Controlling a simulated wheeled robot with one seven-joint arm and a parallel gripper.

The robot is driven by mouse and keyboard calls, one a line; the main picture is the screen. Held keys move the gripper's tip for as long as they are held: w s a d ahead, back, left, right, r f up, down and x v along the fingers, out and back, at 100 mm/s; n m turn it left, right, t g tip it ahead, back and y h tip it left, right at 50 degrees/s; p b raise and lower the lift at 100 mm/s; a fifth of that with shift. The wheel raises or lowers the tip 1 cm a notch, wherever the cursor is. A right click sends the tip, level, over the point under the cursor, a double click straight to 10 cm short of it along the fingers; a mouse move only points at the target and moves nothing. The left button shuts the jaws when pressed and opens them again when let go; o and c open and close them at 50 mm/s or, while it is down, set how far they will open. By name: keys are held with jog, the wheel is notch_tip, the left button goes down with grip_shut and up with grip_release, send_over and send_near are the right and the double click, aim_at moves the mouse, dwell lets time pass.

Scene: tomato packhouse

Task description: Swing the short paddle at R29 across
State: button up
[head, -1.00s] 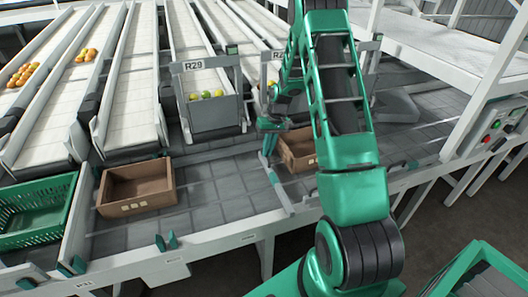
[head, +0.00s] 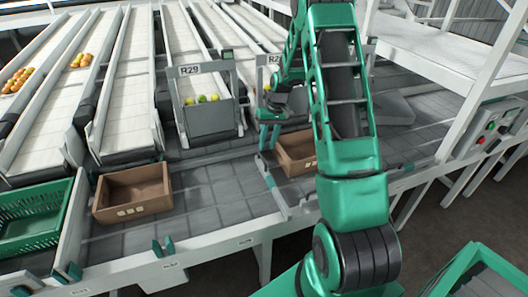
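The R29 sign (head: 190,70) hangs on a frame over a lane end, above a grey gate (head: 209,118) with several green and yellow tomatoes (head: 207,98) behind it. A short, narrow green-and-grey bar, which looks like the paddle (head: 273,186), lies slantwise across the grey belt, right of the R29 lane, with its near end at the front rail. My gripper (head: 268,143) points down at the bar's far end, close to it. Whether they touch is unclear. The fingers are small and partly merged with the bar, so their opening cannot be told.
A brown crate (head: 132,194) stands on the belt (head: 210,190) at left, another brown crate (head: 297,153) just right of the bar. A green crate (head: 35,215) is far left. Belt between left crate and bar is clear. A control box (head: 487,132) is at right.

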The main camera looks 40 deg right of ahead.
jog(key=r, duration=0.2)
jog(key=d+r, duration=0.1)
jog(key=r, duration=0.2)
jog(key=shift+s, duration=0.1)
dwell(0.4)
jog(key=s+a+r+m+h, duration=0.1)
jog(key=s+a+r, duration=0.1)
jog(key=s+r, duration=0.6)
jog(key=s+a+r+m+h, duration=0.1)
jog(key=s+a+r, duration=0.1)
jog(key=s+r, duration=0.65)
jog(key=s+a, duration=0.3)
jog(key=s, duration=0.8)
jog(key=s+a+m, duration=0.1)
jog(key=s+a, duration=0.1)
jog(key=s, duration=0.9)
jog(key=shift+a+f+m+g, duration=0.3)
jog(key=shift+a, duration=0.1)
jog(key=shift+s+d, duration=0.1)
jog(key=shift+s, duration=0.05)
